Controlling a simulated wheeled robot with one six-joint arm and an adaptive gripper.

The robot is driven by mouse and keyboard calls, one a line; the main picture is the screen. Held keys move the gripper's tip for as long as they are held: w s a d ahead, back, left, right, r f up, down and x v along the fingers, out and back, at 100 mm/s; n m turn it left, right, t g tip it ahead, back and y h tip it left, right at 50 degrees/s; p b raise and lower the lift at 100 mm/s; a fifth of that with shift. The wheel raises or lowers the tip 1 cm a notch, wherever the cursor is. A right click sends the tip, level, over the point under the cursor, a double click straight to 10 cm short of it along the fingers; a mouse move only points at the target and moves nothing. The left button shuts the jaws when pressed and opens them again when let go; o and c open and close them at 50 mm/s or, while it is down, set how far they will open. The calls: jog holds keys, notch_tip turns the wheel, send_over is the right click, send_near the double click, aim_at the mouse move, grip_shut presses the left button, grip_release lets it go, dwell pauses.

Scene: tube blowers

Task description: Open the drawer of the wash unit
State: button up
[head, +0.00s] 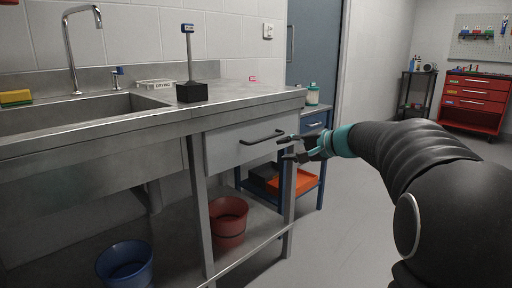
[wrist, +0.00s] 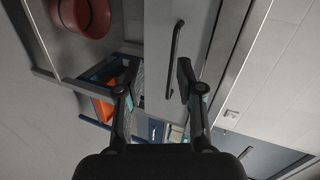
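The wash unit (head: 130,118) is a steel sink counter on the left of the head view. Its drawer (head: 225,152) has a light grey front under the counter and looks closed. A dark bar handle (head: 262,138) runs across the front. My gripper (head: 287,148) is just right of the handle, with its fingers apart and nothing between them. In the wrist view the drawer front (wrist: 157,40) and handle (wrist: 175,55) lie ahead of my open gripper (wrist: 158,82). The handle is beyond the fingertips, nearer the right finger; I cannot tell whether they touch.
A red bucket (head: 228,222) stands on the lower shelf, and a blue bucket (head: 126,265) is at lower left. A blue cart (head: 316,132) with an orange tray (head: 292,182) stands behind my gripper. Open floor (head: 345,235) lies to the right of the unit.

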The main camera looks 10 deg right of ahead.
jog(key=m+t, duration=0.2)
send_near(266, 139)
jog(key=s+d, duration=0.2)
jog(key=x, duration=1.3)
jog(key=shift+a+r, duration=0.15)
jog(key=shift+r, duration=0.05)
grip_shut()
jog(key=shift+a, duration=0.1)
